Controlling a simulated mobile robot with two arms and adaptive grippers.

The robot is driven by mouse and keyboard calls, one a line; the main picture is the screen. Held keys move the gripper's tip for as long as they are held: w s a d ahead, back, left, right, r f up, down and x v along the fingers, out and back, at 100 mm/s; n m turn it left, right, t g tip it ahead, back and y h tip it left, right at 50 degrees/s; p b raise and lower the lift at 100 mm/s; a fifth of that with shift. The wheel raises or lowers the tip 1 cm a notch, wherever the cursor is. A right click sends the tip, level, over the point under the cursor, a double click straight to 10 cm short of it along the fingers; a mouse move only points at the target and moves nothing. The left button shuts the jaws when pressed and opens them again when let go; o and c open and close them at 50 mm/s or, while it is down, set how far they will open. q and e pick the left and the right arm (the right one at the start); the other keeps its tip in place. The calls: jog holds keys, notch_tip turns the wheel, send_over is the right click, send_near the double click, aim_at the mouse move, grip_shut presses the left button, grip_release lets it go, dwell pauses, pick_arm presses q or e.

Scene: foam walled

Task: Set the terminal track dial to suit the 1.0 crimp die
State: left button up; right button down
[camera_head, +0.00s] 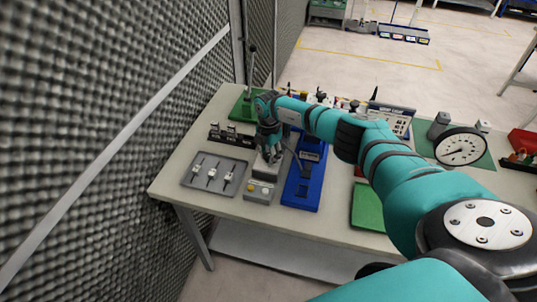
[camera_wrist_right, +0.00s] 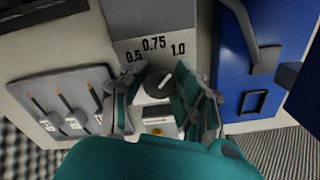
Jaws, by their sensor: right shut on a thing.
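A grey box (camera_head: 261,188) stands near the front of the table, with a yellow button on its front part. In the right wrist view, its dial (camera_wrist_right: 158,82) is a dark round knob with a white pointer line, below a scale (camera_wrist_right: 155,47) marked 0.5, 0.75 and 1.0. The pointer leans up and to the right, roughly towards the 1.0 mark. My right gripper (camera_head: 268,155) reaches down over the box, and its fingers (camera_wrist_right: 157,87) are shut on the dial from both sides. In the head view the gripper hides the dial. My left gripper is not in view.
A grey tray (camera_head: 234,190) with several slim tools lies left of the box. A blue crimping fixture (camera_head: 302,195) with a lever stands close on the right. A green mat (camera_head: 368,205) and a round gauge (camera_head: 461,147) are farther right. A foam wall rises at the left.

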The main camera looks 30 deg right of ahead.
aim_at(269, 155)
jog(key=shift+w+d+r, duration=0.1)
dwell(0.3)
jog(key=c, duration=0.9)
grip_release()
jog(key=shift+c, duration=0.2)
notch_tip(269, 155, up, 12)
